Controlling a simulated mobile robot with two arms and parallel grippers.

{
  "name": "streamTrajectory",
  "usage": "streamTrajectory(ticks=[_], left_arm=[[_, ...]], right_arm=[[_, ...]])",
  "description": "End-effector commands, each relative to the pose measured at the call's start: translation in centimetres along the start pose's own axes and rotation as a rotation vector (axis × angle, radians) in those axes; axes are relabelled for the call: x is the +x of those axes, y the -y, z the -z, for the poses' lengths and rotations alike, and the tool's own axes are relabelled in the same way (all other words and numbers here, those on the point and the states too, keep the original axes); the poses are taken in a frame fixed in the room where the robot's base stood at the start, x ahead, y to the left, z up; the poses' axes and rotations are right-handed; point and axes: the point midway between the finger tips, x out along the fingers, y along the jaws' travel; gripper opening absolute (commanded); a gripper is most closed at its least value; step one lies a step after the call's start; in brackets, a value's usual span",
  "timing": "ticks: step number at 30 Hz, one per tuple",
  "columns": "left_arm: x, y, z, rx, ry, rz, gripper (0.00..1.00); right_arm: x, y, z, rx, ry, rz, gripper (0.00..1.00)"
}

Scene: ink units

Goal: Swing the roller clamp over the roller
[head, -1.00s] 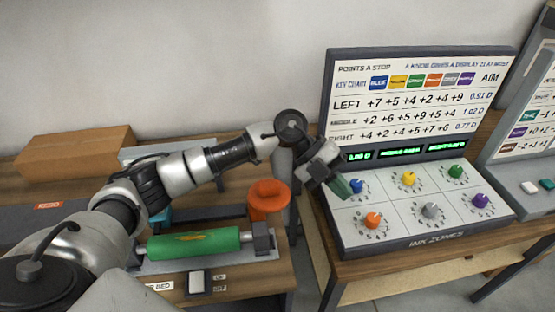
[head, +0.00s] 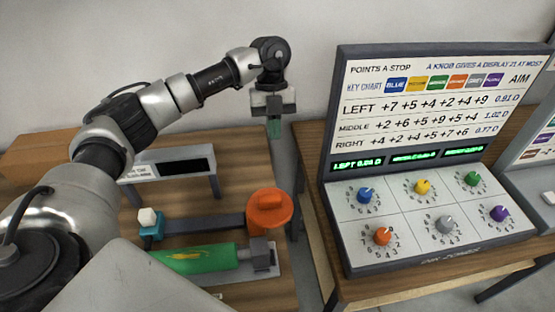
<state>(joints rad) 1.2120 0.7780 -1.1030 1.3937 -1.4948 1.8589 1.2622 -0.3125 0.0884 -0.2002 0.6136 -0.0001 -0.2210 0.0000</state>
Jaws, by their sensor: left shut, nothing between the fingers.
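The green roller (head: 208,258), with a yellow-orange streak, lies in a grey cradle on the left wooden table; my left arm hides its left part. Behind it a dark bar (head: 205,223) runs from a teal block with a white knob (head: 149,222) to a round orange part (head: 268,213) at the right. I take this bar to be the roller clamp; it lies behind the roller, not across it. My left gripper (head: 274,130) is shut and empty, pointing down in the air above the orange part in the picture, apart from it. My right gripper is not in view.
A grey stand with a dark slot (head: 170,167) stands behind the bar. A cardboard-brown box (head: 35,152) is at the back left. The ink-zones console (head: 420,215), with several coloured knobs, stands on the right table. A gap separates the two tables.

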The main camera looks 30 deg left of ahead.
Motion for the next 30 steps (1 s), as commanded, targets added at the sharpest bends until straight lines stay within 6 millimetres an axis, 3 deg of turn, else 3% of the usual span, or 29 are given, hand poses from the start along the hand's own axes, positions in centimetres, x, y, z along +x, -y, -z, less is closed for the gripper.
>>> streamTrajectory(ticks=[5, 15, 21, 30], left_arm=[[2.6, -0.1, 0.1, 0.0, -0.004, -0.005, 0.0], [9.7, 0.0, 0.2, 0.002, -0.004, -0.002, 0.0], [10.4, -0.1, 3.0, 0.003, -0.002, -0.001, 0.0], [11.0, 0.0, 3.8, 0.001, 0.0, 0.0, 0.0]], right_arm=[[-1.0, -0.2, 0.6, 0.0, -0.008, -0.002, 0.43], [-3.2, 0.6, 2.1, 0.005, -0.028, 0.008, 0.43], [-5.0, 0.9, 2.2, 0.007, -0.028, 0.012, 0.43], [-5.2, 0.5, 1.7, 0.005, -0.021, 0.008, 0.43]])
